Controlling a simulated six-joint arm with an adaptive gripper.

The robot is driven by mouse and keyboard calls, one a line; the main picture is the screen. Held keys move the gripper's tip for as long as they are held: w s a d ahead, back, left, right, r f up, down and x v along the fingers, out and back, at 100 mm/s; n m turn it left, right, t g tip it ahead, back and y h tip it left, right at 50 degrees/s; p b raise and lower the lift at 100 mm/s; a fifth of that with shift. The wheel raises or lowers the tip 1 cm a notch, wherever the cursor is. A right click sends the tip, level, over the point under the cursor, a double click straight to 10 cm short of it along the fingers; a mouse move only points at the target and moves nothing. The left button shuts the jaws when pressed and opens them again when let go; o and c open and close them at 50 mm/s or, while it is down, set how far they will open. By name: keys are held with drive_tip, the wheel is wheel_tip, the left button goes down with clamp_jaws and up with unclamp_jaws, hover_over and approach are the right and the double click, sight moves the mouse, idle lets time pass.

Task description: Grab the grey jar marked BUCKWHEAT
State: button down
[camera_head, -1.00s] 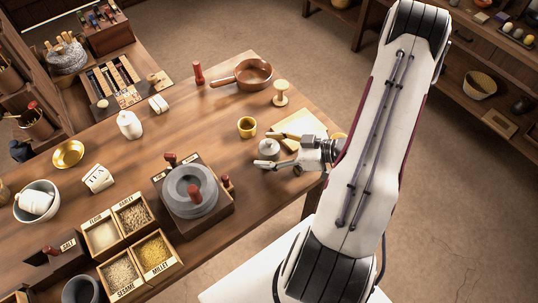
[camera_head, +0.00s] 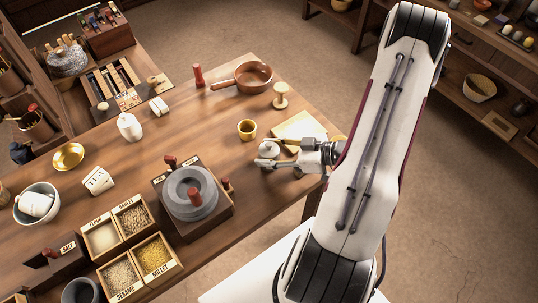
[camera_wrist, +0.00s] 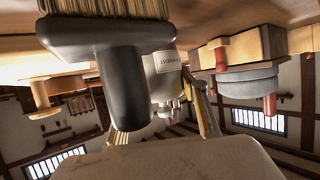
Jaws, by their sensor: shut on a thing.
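The grey jar (camera_head: 269,147) stands near the table's right edge, with a round lid and knob. In the wrist view, which shows the room upside down, the grey jar (camera_wrist: 163,70) bears a pale label whose only partly legible letters look like the end of BUCKWHEAT. My gripper (camera_head: 272,153) reaches in from the right, with its fingers on either side of the jar, and is shut on it. In the wrist view the jar is partly hidden behind a large dark brush handle (camera_wrist: 122,90).
A cream board (camera_head: 303,124) lies just behind my gripper. The stone quern (camera_head: 190,194) is to the left. Table between quern and pan (camera_head: 253,75) is mostly clear.

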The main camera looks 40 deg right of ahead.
drive_tip(key=shift+r, duration=0.1)
drive_tip(key=shift+r, duration=4.9)
